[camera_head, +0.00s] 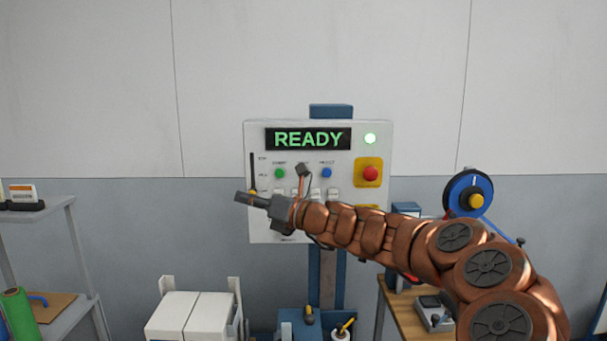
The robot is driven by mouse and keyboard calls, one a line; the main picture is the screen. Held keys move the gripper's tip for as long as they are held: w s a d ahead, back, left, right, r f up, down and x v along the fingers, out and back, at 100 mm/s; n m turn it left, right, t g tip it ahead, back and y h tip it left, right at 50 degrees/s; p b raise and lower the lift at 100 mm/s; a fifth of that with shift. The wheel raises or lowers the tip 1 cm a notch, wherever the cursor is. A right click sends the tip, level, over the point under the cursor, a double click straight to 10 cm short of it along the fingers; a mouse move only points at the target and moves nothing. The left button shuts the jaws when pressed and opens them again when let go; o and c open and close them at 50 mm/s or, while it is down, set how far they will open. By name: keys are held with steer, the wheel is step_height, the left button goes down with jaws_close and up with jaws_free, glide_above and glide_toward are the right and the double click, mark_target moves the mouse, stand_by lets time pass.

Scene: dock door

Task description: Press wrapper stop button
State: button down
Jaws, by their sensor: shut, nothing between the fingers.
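The white control panel (380,145) stands upright on a blue post, with a lit "READY" display (308,139). A green button (280,173) and a blue button (326,172) sit below the display under small labels I cannot read surely. A dark part on a stalk above my wrist covers the spot between them, so any button there is hidden. A red mushroom button (370,173) sits on a yellow plate at the panel's right. My gripper (238,197) is shut and empty, pointing left in front of the panel's lower left. I cannot tell its distance from the panel.
A blue tape dispenser (462,186) stands on a wooden bench at right. White boxes (190,316) stand below left. A grey shelf (60,212) is at far left. The wall above is bare.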

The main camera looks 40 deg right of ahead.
steer(key=d+m+t+h, duration=0.3)
steer(key=d+m+h, duration=0.3)
steer(key=d, duration=1.1)
steer(key=m, duration=0.4)
steer(key=shift+s+f, duration=0.35)
steer(key=shift+w+d+p, duration=0.7)
steer(key=shift+w+d, duration=0.15)
steer(key=shift+w, duration=0.3)
steer(key=shift+w+d+p, duration=0.7)
steer(key=shift+w+d, duration=0.2)
steer(key=shift+w, duration=0.3)
steer(key=shift+w+d+p, duration=0.7)
steer(key=shift+w+d, duration=0.15)
steer(key=shift+w, duration=0.3)
steer(key=shift+w+d+r+p, duration=0.1)
steer(key=shift+w+p, duration=0.05)
steer(key=shift+p, duration=0.3)
